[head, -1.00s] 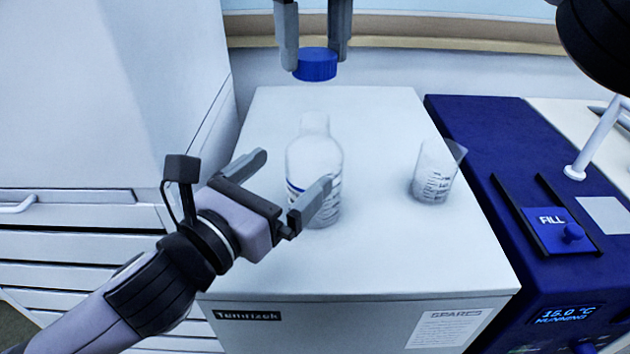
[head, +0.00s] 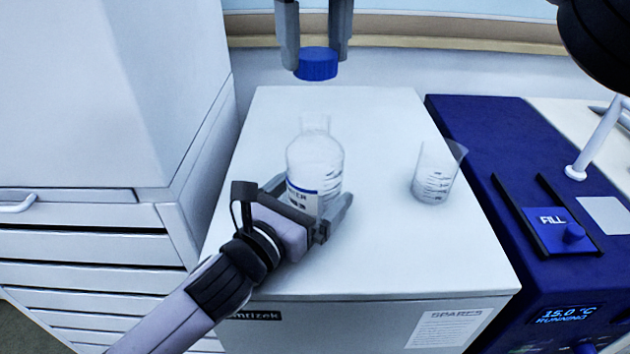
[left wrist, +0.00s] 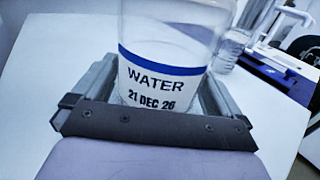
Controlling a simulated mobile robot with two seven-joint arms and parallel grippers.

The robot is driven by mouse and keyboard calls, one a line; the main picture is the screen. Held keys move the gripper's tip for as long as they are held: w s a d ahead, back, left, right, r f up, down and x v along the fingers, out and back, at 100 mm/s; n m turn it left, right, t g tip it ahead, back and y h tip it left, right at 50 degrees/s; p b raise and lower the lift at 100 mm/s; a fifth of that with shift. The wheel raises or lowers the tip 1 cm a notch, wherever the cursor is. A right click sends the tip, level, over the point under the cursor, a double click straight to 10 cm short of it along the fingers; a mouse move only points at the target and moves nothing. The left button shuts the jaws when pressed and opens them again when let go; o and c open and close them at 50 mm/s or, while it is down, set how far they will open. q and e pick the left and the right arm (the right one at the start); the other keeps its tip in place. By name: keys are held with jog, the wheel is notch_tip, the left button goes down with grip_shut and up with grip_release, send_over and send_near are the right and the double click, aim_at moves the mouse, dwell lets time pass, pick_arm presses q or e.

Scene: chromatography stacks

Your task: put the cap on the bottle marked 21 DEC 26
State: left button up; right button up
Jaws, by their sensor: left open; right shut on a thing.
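The clear bottle (head: 315,160) stands upright and uncapped on the white box top. Its label (left wrist: 153,80) reads WATER and 21 DEC 26 in the left wrist view. My left gripper (head: 315,207) is open, low at the bottle, with one finger on each side of it. In the left wrist view the left gripper (left wrist: 155,85) has the bottle between its fingers; I cannot tell whether they touch it. The blue cap (head: 316,66) is held in my right gripper (head: 314,50), above and behind the bottle in the head view, apart from it.
A clear beaker (head: 437,172) stands on the white box top (head: 390,250), right of the bottle. A dark blue unit (head: 480,140) with a FILL lever and display adjoins on the right. A drawer cabinet (head: 90,245) is at the left. Free surface lies between bottle and beaker.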

pick_arm(q)
jog(key=shift+w+d, duration=0.35)
jog(key=shift+w, duration=0.15)
jog(key=shift+c, duration=0.3)
jog(key=c, duration=1.1)
jog(key=shift+o, duration=0.2)
pick_arm(e)
send_over(314, 118)
jog(key=shift+f, duration=2.5)
jog(key=shift+f, duration=0.9)
jog(key=shift+f, duration=0.5)
